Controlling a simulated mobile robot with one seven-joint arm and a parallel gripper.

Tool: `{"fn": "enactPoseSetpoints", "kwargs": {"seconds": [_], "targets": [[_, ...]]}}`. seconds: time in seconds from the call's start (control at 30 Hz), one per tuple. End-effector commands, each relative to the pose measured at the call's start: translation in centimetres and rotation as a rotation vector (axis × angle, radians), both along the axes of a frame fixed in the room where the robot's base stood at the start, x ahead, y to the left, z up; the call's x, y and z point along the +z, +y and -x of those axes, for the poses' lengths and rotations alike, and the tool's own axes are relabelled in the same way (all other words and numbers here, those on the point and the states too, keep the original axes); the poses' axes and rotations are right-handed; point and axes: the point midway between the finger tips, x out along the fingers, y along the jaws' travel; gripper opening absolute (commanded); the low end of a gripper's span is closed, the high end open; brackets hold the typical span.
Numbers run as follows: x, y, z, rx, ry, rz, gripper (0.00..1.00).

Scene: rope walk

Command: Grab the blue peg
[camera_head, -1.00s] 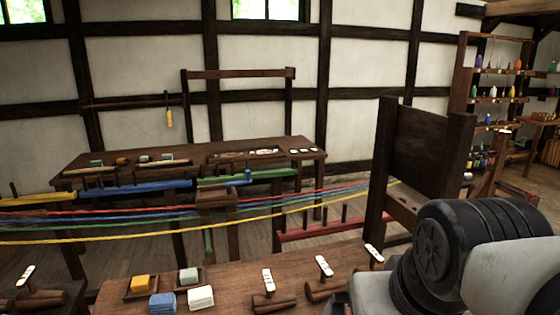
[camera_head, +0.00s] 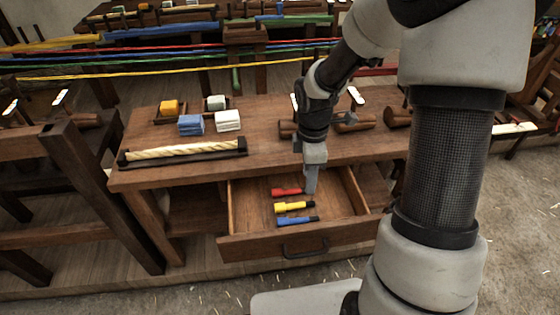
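The blue peg (camera_head: 297,222) lies in the open drawer (camera_head: 234,207) of the wooden bench, nearest the drawer front. It has a dark end at its right. A yellow peg (camera_head: 293,206) and a red peg (camera_head: 287,192) lie behind it, roughly parallel. My gripper (camera_head: 311,191) points down over the drawer, at the right end of the red peg and behind the blue peg. It appears apart from the blue peg. Its fingers are small and seen edge-on, so I cannot tell whether they are open or shut.
The bench top (camera_head: 262,150) carries a rope piece in a dark holder (camera_head: 184,152), blue, white and yellow blocks, and wooden mallets. The drawer front with its handle (camera_head: 306,247) stands out toward me. Taut coloured ropes run behind the bench.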

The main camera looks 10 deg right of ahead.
Motion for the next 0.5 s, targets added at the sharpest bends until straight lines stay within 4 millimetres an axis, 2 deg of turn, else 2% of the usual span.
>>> {"fn": "enactPoseSetpoints", "kwargs": {"seconds": [0.03,0.27,0.5], "targets": [[-1.9,0.1,-0.2,0.035,0.014,-0.012,0.39],[-5.0,0.4,-0.4,0.099,0.03,-0.028,0.39],[-10.3,0.4,-0.4,0.098,0.03,-0.027,0.39]]}}
